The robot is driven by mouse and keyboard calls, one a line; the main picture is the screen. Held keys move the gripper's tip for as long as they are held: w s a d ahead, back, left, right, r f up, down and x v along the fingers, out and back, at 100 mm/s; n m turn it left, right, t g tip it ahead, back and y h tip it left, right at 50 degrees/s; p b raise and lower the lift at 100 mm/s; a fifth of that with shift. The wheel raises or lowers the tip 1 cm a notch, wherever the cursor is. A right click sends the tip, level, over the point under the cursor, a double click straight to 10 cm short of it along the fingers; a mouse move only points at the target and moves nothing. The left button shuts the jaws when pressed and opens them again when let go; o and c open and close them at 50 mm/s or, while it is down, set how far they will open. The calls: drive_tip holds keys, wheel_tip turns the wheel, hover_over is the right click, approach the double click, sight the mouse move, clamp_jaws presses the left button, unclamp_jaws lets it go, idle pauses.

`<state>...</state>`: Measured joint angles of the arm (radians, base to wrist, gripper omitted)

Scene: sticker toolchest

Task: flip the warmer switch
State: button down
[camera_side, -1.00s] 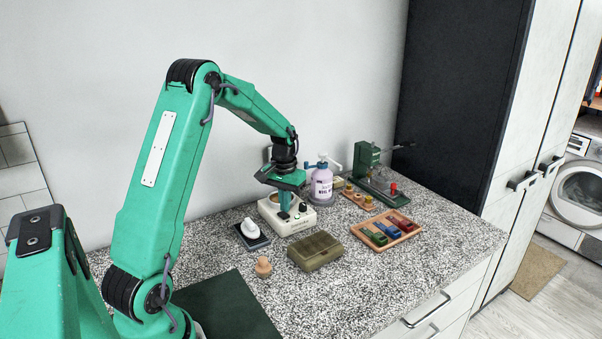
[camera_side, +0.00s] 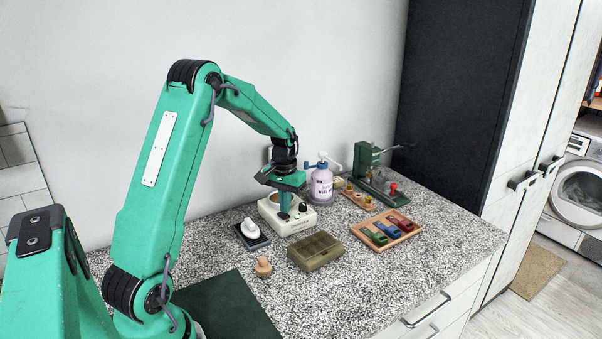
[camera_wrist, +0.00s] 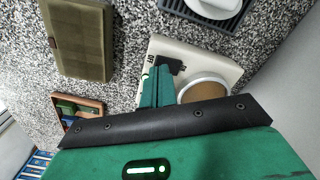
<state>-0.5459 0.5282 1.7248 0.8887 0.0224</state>
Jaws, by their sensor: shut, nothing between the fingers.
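The warmer (camera_side: 290,222) is a cream box on the counter below my gripper, with a dark knob on its front right. In the wrist view the warmer (camera_wrist: 208,58) shows a round tan well (camera_wrist: 203,90) and, by its edge, dark lettering and a dark part that may be the switch. My gripper (camera_side: 284,214) points down over the warmer's front, shut and empty. Its green fingers (camera_wrist: 158,72) end close to the dark part in the wrist view. I cannot tell whether they touch it, and the switch's position is not clear.
A pink-lilac pump bottle (camera_side: 322,184) stands close behind the warmer. A white iron-like tool on a dark tray (camera_side: 252,241) is to its left, and an olive lidded box (camera_side: 315,252) in front. A wooden tray of coloured blocks (camera_side: 414,233) and a green press (camera_side: 372,170) are to the right.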

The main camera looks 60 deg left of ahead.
sight(286, 215)
drive_tip(key=shift+f, duration=0.8)
idle(0.7)
drive_tip(key=shift+r, duration=0.1)
drive_tip(key=shift+r, duration=3.45)
drive_tip(key=shift+d+r, duration=0.15)
drive_tip(key=s+d+r+m+t, duration=0.2)
drive_tip(key=s+d+r, duration=0.4)
drive_tip(key=d, duration=0.4)
drive_tip(key=s+d+r+m+t, duration=0.2)
drive_tip(key=s+d+r, duration=0.35)
drive_tip(key=d, duration=0.45)
drive_tip(key=s+d+m+t, duration=0.1)
drive_tip(key=s+d+m, duration=0.1)
drive_tip(key=s+d, duration=0.2)
drive_tip(key=s, duration=0.3)
drive_tip(key=shift+d+t, duration=0.3)
